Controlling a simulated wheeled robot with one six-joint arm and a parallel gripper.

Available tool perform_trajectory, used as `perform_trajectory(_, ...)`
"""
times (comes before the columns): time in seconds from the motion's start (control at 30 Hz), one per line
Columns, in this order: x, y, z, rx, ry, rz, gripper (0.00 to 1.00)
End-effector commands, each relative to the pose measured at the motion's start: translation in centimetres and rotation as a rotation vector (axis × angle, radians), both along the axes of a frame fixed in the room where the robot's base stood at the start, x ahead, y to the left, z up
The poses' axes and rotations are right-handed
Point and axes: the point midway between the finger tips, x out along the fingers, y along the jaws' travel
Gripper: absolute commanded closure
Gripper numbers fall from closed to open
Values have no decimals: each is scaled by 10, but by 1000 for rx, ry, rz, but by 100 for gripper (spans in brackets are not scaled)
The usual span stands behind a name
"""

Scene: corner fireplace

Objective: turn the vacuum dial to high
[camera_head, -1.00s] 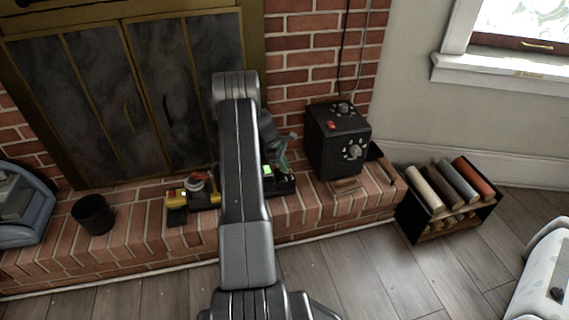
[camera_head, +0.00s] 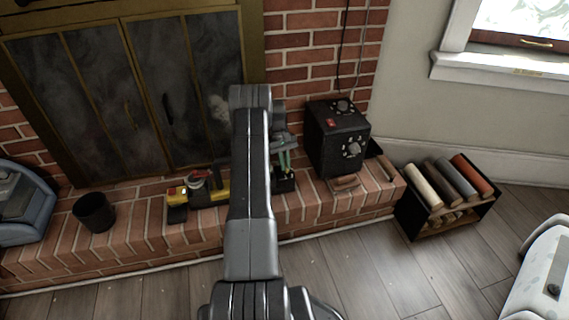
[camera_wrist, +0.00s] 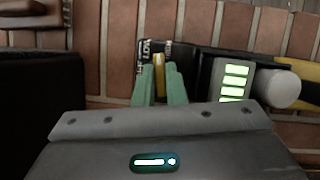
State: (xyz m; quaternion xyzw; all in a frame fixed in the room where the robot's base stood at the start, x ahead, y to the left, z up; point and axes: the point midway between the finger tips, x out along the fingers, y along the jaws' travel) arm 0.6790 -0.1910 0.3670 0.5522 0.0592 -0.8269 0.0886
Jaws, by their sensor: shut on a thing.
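The vacuum (camera_head: 286,185) is a low black unit on the brick hearth, partly hidden behind my arm in the head view. In the wrist view its black body (camera_wrist: 203,68) shows a lit panel of green bars (camera_wrist: 235,80). Its dial (camera_wrist: 159,62) has a yellow-orange grip, and white lettering including "LOW" shows at its left. My gripper (camera_wrist: 160,88) has green fingers, one on each side of the dial grip, shut on it. The gripper (camera_head: 285,156) also shows in the head view beside my arm. Where the dial points is unclear; any "high" mark is not legible.
A black box with knobs (camera_head: 338,140) stands close on the right, and a dark block fills the wrist view's left. A yellow and black tool (camera_head: 205,195) lies to the left on the hearth (camera_head: 135,215). A log rack (camera_head: 440,215) stands farther right.

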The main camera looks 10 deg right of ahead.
Motion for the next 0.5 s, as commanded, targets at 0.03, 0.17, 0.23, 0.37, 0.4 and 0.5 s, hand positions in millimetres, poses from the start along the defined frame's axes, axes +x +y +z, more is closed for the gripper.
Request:
perform_trajectory(0.03, 0, -1, 0, 1, -1, -30, 100)
perform_trajectory(0.17, 0, -1, 0, 0, -2, -100, 100)
perform_trajectory(0.23, 0, -1, 0, 0, -1, -128, 100)
perform_trajectory(0.37, 0, -1, 0, 0, 0, -166, 100)
perform_trajectory(0.4, 0, -1, 0, 0, -1, -174, 100)
perform_trajectory(0.5, 0, -1, 0, 0, -1, -188, 100)
